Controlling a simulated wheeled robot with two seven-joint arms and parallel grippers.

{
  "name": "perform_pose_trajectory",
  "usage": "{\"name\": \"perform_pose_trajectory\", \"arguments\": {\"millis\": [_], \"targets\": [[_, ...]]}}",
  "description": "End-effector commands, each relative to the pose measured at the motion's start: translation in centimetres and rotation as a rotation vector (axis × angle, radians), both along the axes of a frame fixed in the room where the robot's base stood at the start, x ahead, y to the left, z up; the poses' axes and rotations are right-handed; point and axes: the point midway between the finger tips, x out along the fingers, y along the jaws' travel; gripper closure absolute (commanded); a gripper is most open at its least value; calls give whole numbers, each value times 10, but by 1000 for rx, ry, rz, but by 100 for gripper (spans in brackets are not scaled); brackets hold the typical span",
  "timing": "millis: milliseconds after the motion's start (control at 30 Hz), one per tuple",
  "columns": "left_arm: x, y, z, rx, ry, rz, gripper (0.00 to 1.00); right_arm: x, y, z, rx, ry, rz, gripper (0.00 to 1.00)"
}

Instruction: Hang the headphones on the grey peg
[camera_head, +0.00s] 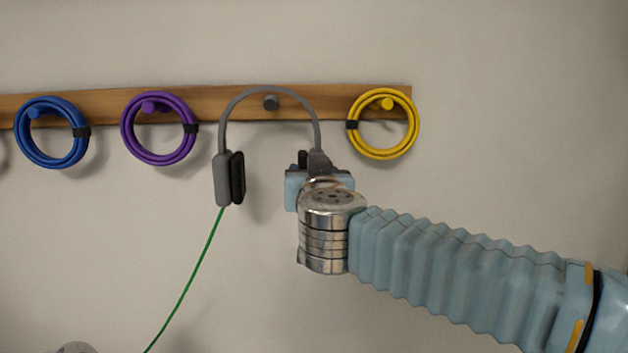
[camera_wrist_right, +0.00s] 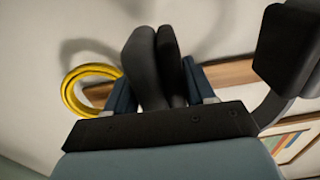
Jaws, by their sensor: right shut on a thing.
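The grey headphones (camera_head: 231,178) are upright in front of the wooden rail in the head view, with a green cable hanging from the left ear cup. Their band arches around and above the grey peg (camera_head: 271,102); I cannot tell whether the band touches it. My right gripper (camera_head: 318,168) is shut on the right ear cup, which its wrist partly hides. In the right wrist view, the held ear cup (camera_wrist_right: 155,70) is between the fingers, and the other ear cup (camera_wrist_right: 286,45) is at the upper right. My left gripper is not in view.
The wooden rail (camera_head: 330,95) runs along the wall. A yellow cable coil (camera_head: 413,125) hangs on a yellow peg to the right. A purple coil (camera_head: 128,130) and a blue coil (camera_head: 22,140) hang to the left. A framed picture (camera_wrist_right: 292,147) shows in the wrist view.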

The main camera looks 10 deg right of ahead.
Motion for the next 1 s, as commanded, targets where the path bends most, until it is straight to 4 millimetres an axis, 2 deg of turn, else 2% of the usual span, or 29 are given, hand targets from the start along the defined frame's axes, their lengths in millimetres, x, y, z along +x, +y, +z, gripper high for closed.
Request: {"name": "perform_pose_trajectory", "arguments": {"millis": [700, 1000], "targets": [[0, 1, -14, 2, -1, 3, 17, 50, 0, -5, 1, 0, 0, 86], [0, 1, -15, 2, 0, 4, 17, 70, 0, -4, 0, 1, 0, 86]]}}
